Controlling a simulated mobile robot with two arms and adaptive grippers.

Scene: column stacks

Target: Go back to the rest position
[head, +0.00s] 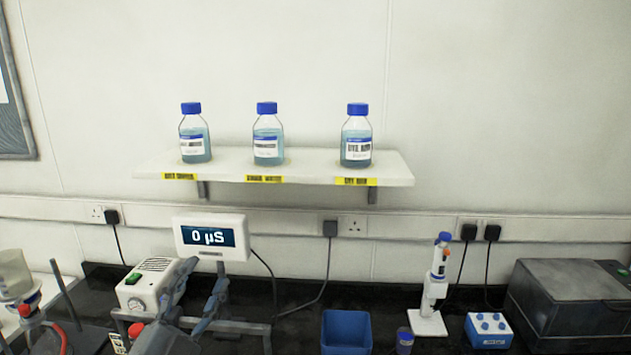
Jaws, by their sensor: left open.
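My left gripper (204,275) shows at the lower left of the head view. Its dark grey fingers point up and are spread apart, with nothing held between them. It is in front of the bench, just below the display reading "0 µS" (208,237) and overlapping the right side of a white box with a green switch (147,287). I cannot tell whether it touches anything there. My right gripper is not in view.
Three blue-capped bottles, left (195,135), middle (268,136) and right (356,137), stand upright on a white wall shelf (222,172). The dark bench holds a blue bin (346,333), a pipette stand (428,322), a blue-and-white block (489,330) and a grey machine (570,300).

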